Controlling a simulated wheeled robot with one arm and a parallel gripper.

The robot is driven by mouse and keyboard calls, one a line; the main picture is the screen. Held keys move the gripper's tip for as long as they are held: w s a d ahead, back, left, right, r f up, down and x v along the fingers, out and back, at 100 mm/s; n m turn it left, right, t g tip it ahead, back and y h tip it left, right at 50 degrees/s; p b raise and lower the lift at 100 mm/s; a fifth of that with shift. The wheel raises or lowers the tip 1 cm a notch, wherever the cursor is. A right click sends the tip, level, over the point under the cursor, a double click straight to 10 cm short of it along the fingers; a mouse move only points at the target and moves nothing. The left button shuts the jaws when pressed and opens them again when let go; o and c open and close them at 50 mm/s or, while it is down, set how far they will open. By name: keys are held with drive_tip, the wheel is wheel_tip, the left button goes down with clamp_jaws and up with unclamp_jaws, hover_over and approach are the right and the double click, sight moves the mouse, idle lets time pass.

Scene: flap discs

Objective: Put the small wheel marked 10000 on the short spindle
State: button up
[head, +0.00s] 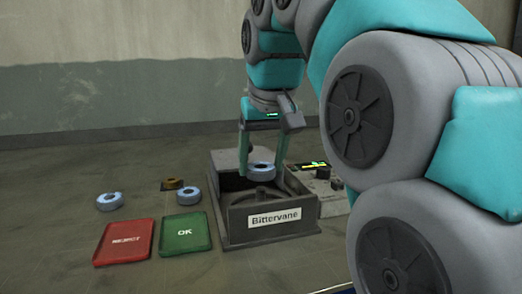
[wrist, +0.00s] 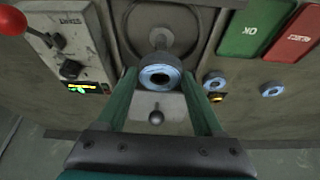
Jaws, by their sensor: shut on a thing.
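My gripper (head: 262,170) is shut on a small blue-grey wheel (head: 261,169), held level above the open grey box labelled Bittervane (head: 235,218). In the wrist view the wheel (wrist: 160,77) sits between the two green fingers, its dark centre hole facing the camera. Any number on it is too small to read. Inside the box, below the wheel, is a round dark fixture (head: 262,197); in the wrist view a pale round hub (wrist: 160,38) shows just beyond the wheel. I cannot tell whether this is the short spindle.
A red REJECT tray (head: 124,242) and a green OK tray (head: 185,233) lie in front. A control panel (wrist: 70,45) with knobs and display stands beside the box.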

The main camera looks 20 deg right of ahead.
sight(261, 188)
drive_tip(key=shift+f, duration=0.45)
drive_tip(key=shift+f+b, duration=0.9)
drive_tip(key=shift+f, duration=1)
idle(1.3)
drive_tip(key=shift+f+b, duration=0.35)
drive_tip(key=shift+f, duration=0.35)
drive_tip(key=o, duration=1.6)
drive_tip(key=shift+r, duration=0.1)
wheel_tip(261, 188, up, 5)
drive_tip(key=p, duration=0.2)
drive_tip(key=shift+p, duration=0.35)
drive_tip(key=shift+r, duration=1.15)
